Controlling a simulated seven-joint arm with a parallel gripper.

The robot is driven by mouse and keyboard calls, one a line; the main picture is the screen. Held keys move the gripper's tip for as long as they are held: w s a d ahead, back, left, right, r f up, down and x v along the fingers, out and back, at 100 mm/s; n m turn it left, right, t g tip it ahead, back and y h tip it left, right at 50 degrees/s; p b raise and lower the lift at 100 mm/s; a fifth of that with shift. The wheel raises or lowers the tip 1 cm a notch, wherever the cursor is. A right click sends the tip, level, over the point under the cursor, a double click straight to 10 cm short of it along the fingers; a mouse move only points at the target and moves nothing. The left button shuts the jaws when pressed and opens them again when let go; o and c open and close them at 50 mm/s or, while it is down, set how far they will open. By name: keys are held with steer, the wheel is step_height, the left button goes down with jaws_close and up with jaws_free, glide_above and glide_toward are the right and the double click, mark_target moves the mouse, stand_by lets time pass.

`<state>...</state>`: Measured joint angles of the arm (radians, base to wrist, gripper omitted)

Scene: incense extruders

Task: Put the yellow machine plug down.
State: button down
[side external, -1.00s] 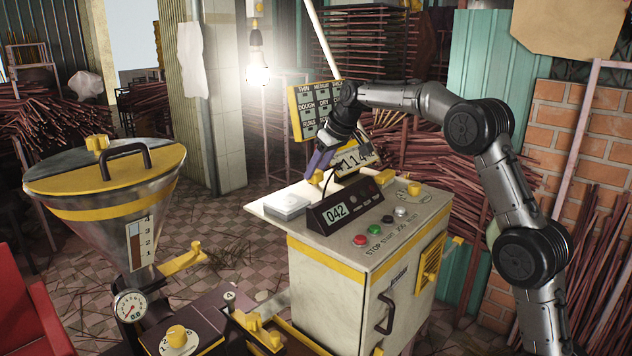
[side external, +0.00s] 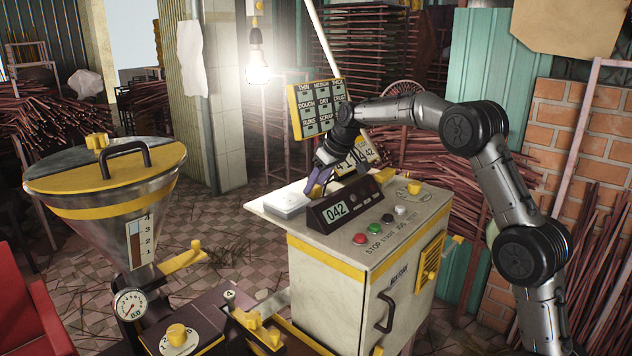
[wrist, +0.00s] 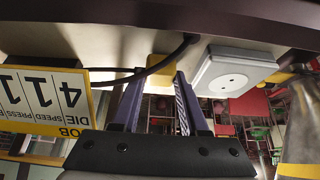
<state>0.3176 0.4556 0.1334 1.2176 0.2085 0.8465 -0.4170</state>
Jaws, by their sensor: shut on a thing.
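The yellow machine plug (wrist: 163,68) sits between the two purple fingers of my gripper (wrist: 158,88) in the wrist view. My gripper is shut on it. A dark cable (wrist: 176,56) runs beside the plug. In the side external view my gripper (side external: 316,188) points down at the back of the cream cabinet top, behind the 042 display (side external: 337,210); the plug is hard to make out there. I cannot tell whether the plug touches the top. A white socket box with two holes (wrist: 233,82) is beside the plug, apart from it; it also shows in the side view (side external: 286,204).
A number card (wrist: 42,98) stands close to my gripper. Several buttons (side external: 374,228) and a yellow knob (side external: 414,188) are on the cabinet top (side external: 350,246). A hopper with a yellow lid (side external: 105,168) stands at the left.

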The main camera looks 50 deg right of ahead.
steer(key=shift+c, duration=2.1)
jaws_free()
steer(key=shift+r, duration=0.2)
steer(key=v, duration=1.2)
steer(key=s+a+r, duration=0.2)
steer(key=s+a, duration=0.4)
steer(key=s, duration=0.2)
steer(key=s+a+f, duration=0.3)
steer(key=s+f, duration=0.1)
steer(key=s, duration=0.5)
steer(key=s+a+f, duration=0.3)
steer(key=s+f, duration=0.1)
steer(key=s, duration=0.5)
steer(key=s+a+f, duration=0.3)
steer(key=s+f, duration=0.2)
steer(key=s, duration=0.4)
steer(key=shift+s+a, duration=0.25)
steer(key=shift+s, duration=0.15)
